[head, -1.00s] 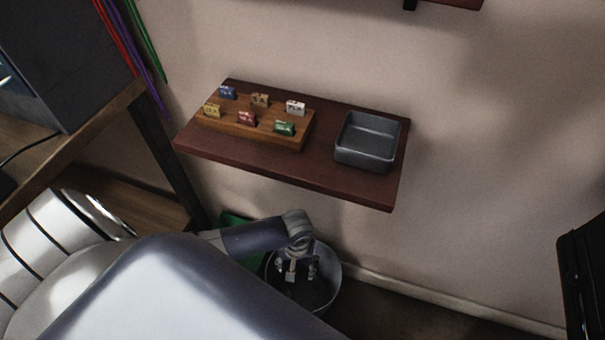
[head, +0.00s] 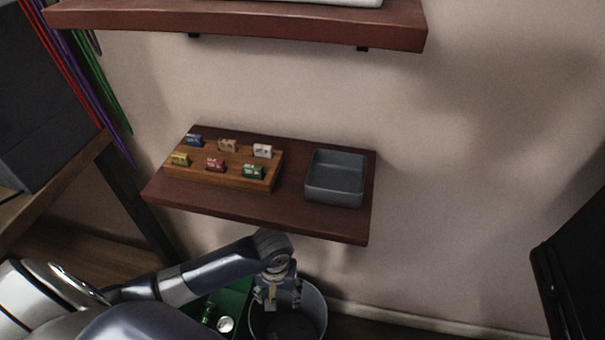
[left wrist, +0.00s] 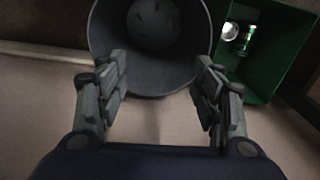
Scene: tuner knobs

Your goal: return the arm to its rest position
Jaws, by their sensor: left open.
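My left arm comes in from the lower left of the head view. My left gripper (head: 269,298) hangs below the front edge of the lower shelf, over or in front of a grey bin. In the left wrist view its two fingers (left wrist: 160,95) are spread wide with nothing between them. My right gripper is not in either view.
The lower shelf (head: 290,226) holds a wooden block (head: 225,180) with several coloured tags and an empty-looking grey tray (head: 335,180). Another shelf (head: 240,25) is above. The grey bin (head: 318,310) and a green bin (left wrist: 272,70) stand below. A dark object (head: 575,270) is at right.

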